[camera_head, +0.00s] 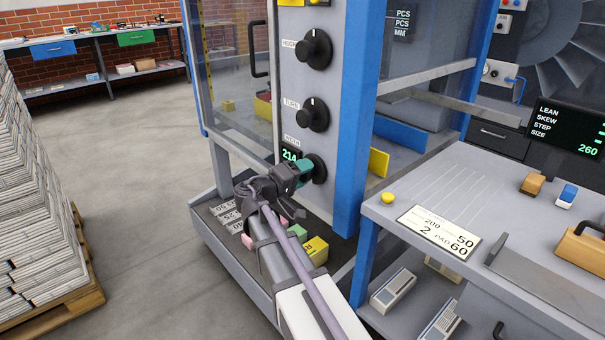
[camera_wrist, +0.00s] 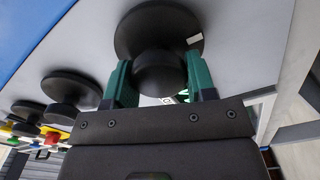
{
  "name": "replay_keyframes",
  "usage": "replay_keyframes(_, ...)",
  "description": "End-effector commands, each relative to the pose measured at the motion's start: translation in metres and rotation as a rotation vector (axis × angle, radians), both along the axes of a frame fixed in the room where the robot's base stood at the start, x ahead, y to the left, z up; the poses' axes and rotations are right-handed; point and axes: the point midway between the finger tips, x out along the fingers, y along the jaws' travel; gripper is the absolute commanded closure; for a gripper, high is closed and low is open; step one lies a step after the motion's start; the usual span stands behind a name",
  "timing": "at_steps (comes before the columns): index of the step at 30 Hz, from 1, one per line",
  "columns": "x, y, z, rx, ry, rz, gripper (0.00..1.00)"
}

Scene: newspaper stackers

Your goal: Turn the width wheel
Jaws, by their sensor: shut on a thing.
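The width wheel (camera_head: 319,169) is the lowest of three black round knobs on the grey panel of the machine. Its label above is partly readable, and a green display (camera_head: 290,155) beside it seems to read 214, partly covered by my gripper. My gripper (camera_head: 304,171) is at the wheel. In the wrist view, the teal fingers of my gripper (camera_wrist: 160,78) stand either side of the black hub of the width wheel (camera_wrist: 158,22), shut on it. A white mark shows on the wheel's rim at the right.
Two similar knobs, the middle one (camera_head: 312,114) and the top one (camera_head: 314,49), sit above on the panel. A blue post (camera_head: 357,110) stands close right. Coloured blocks and number plates lie on the tray (camera_head: 215,222) below my arm. A grey table (camera_head: 390,213) is at right.

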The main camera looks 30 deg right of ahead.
Motion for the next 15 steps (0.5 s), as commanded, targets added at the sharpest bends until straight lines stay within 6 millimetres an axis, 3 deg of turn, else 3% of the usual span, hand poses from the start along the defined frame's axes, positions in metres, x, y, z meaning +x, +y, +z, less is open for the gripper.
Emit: replay_keyframes(15,0.0004,-0.0001,-0.0025,-0.104,0.477,0.000,0.73)
